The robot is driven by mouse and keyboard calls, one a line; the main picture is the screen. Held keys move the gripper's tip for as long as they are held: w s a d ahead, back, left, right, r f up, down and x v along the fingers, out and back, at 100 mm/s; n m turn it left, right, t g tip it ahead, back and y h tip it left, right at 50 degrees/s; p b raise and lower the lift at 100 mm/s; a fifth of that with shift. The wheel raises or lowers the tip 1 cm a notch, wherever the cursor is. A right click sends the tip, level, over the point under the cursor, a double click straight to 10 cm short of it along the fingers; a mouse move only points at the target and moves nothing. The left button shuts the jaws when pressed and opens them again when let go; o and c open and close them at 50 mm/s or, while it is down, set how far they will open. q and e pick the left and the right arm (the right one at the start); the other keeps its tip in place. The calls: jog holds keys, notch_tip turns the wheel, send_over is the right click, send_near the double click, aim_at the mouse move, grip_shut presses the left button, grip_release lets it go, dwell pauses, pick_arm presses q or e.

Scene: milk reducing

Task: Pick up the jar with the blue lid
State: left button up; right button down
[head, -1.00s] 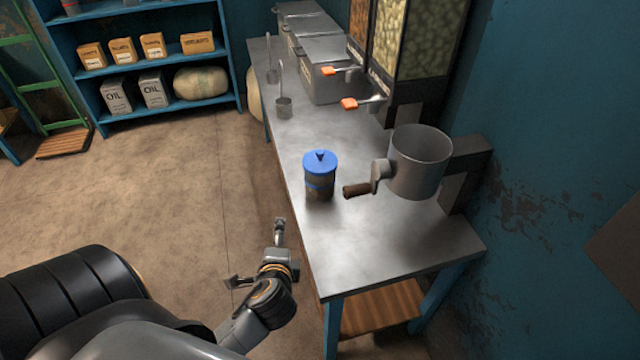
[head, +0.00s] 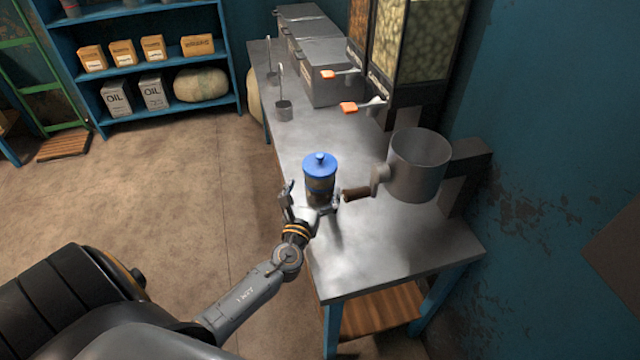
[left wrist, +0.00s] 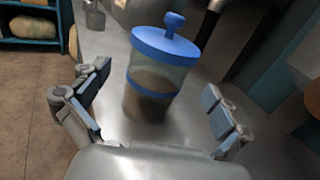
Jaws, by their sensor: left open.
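The jar with the blue lid (head: 320,178) stands upright on the metal table (head: 375,250), near its left edge. It has a blue knob on the lid, a blue band and dark contents behind clear walls. My left gripper (head: 312,199) is open at the near side of the jar, with a finger to either side of it in the head view. In the left wrist view the jar (left wrist: 152,80) stands between and beyond the spread fingers of the left gripper (left wrist: 155,105). I cannot tell whether either finger touches it. My right gripper is not in view.
A grinder (head: 418,168) with a wooden crank handle (head: 357,193) stands close to the right of the jar. The table's near end is clear.

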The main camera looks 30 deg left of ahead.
pick_arm(q)
jog(key=x, duration=0.6)
jog(key=shift+r, duration=0.15)
jog(key=c, duration=1.8)
